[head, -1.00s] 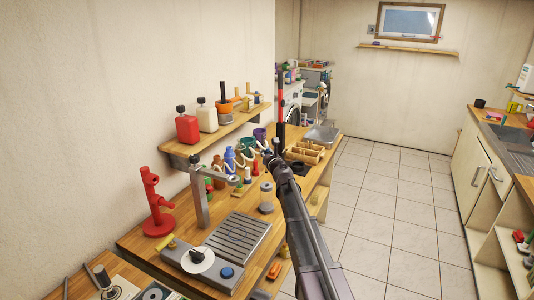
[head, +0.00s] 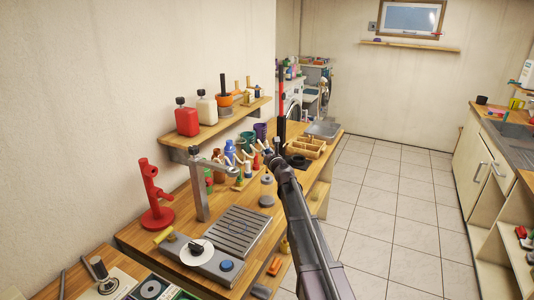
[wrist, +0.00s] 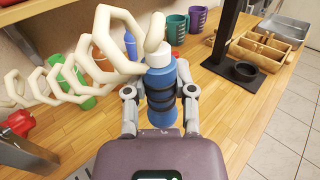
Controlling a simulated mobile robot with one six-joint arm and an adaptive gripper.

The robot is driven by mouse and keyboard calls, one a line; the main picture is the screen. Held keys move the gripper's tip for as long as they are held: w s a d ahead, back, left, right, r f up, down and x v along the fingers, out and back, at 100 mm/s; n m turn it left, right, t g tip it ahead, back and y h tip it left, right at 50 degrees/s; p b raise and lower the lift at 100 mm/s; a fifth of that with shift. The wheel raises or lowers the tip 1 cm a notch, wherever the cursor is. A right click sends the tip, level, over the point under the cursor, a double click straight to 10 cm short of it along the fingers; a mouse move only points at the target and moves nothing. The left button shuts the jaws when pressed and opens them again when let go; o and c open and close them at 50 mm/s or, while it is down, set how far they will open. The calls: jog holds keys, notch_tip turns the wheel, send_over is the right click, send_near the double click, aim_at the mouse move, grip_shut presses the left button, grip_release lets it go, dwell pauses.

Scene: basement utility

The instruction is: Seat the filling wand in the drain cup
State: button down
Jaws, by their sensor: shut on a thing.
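My gripper (wrist: 160,97) is shut on the filling wand, a blue body (wrist: 161,118) with dark bands and a white collar, in the wrist view. A cream looped hose (wrist: 85,58) runs from its top to the left. The wand looks roughly upright; its lower end is hidden by my gripper. The drain cup (wrist: 243,72), a low black round cup, stands on the bench beside a dark post, ahead and right of my gripper and apart from the wand. In the head view the drain cup (head: 299,162) sits just right of my gripper (head: 271,160), which largely hides the wand.
The dark post (wrist: 228,35) rises left of the cup. A wooden divided tray (wrist: 262,47) and a metal tray (wrist: 284,31) lie behind it. Teal (wrist: 177,28) and purple (wrist: 197,17) cups stand behind the wand. Bare bench (wrist: 215,110) lies between wand and cup.

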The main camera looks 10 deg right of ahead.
jog(key=shift+f+b, duration=0.35)
jog(key=shift+f, duration=0.2)
jog(key=shift+f+b, duration=3)
dwell(1.3)
jog(key=shift+c, duration=1.8)
grip_release()
jog(key=shift+s+d, duration=0.1)
jog(key=s+d, duration=0.2)
jog(key=s, duration=0.9)
jog(key=shift+s, duration=0.35)
